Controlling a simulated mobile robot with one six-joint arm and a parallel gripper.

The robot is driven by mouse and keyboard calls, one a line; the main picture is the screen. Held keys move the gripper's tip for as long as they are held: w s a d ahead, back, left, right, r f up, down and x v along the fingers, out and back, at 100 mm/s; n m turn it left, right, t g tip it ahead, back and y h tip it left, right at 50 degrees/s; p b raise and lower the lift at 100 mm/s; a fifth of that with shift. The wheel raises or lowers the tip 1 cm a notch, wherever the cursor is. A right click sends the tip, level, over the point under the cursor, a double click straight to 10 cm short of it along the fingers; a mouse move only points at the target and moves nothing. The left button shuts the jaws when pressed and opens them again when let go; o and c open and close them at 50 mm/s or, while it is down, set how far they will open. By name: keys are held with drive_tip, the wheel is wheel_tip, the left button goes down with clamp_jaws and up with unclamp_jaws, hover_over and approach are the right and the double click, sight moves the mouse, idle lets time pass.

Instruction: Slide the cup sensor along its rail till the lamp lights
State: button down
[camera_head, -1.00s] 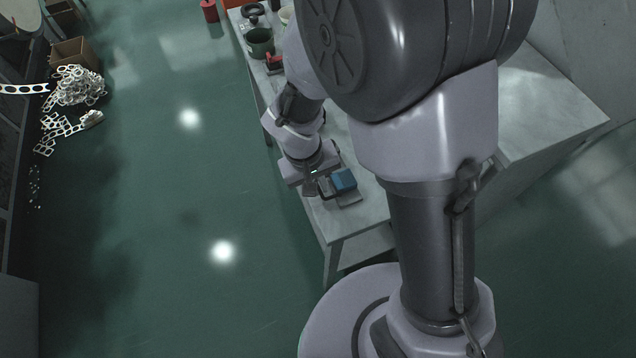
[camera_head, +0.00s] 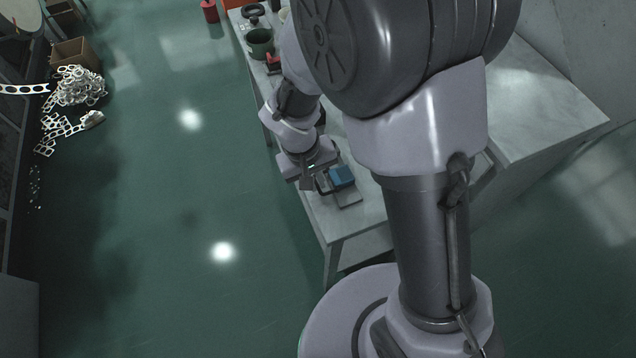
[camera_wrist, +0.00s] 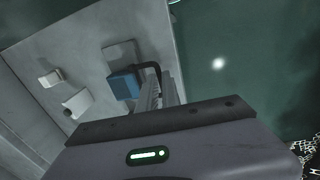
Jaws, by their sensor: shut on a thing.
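A blue block (camera_head: 342,177), seemingly part of the cup sensor, sits on a flat grey plate (camera_head: 350,197) at the near end of the bench. The block also shows in the wrist view (camera_wrist: 123,86), with a dark curved piece (camera_wrist: 153,68) beside it. My gripper (camera_head: 322,186) is just left of the block in the head view. In the wrist view its fingers (camera_wrist: 158,92) are shut at the dark piece, right of the block. The exact contact is too small to see. I cannot make out the rail or a lamp.
A green pot (camera_head: 260,42) stands at the far end. The green floor (camera_head: 200,180) left of the bench is open.

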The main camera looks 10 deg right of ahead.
drive_tip(key=shift+w+a, duration=0.1)
drive_tip(key=shift+w, duration=0.15)
drive_tip(key=c, duration=1.5)
unclamp_jaws()
drive_tip(key=shift+c, duration=0.2)
wheel_tip(320, 180, up, 17)
drive_tip(key=a+p, duration=0.3)
drive_tip(key=p, duration=0.3)
drive_tip(key=shift+s+p, duration=0.35)
drive_tip(key=shift+s, duration=0.1)
drive_tip(key=shift+d, duration=0.1)
drive_tip(key=s+d+r+m+t+y+b, duration=0.4)
drive_tip(key=s+d+r+m+t+b, duration=0.1)
drive_tip(key=s+d, duration=0.4)
wheel_tip(320, 180, up, 3)
drive_tip(key=s+m+b, duration=0.1)
drive_tip(key=s+m, duration=0.1)
drive_tip(key=shift+s+d+f, duration=0.15)
drive_tip(key=shift+s+f, duration=0.05)
drive_tip(key=shift+s, duration=0.2)
